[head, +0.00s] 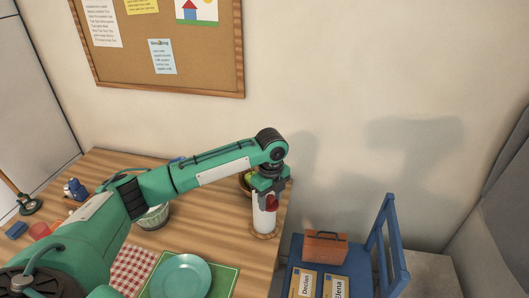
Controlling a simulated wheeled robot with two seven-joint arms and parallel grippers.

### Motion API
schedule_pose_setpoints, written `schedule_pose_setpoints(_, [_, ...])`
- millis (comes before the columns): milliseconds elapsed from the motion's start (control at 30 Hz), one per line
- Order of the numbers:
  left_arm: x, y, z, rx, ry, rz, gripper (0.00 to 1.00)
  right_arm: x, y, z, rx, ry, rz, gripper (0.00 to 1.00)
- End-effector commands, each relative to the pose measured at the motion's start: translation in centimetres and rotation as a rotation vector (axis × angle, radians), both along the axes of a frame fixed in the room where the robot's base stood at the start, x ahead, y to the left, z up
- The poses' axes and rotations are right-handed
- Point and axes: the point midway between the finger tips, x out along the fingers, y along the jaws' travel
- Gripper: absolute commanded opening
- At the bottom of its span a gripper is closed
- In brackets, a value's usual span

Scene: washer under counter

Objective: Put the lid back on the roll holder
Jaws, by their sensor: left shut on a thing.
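The roll holder (263,222) stands upright near the right end of the wooden table, with a white body and a round brown base. My left gripper (269,194) points down right at its top. It is shut on a small red piece (271,203), which looks like the lid. The red piece shows in front of the upper part of the white body. The gripper hides the top of the holder, so I cannot tell whether the lid touches it. My right gripper is not in view.
A teal plate (181,276) lies on a green mat at the front. A blue chair (362,262) with a brown case (325,247) stands right of the table. The wall is close behind.

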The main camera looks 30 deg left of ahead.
Motion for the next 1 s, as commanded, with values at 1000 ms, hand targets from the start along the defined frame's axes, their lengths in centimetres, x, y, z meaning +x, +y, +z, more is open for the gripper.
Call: schedule_pose_setpoints(1000, [7.3, 5.7, 7.3, -0.007, -0.018, -1.180, 0.26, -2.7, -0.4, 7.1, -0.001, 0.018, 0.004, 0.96])
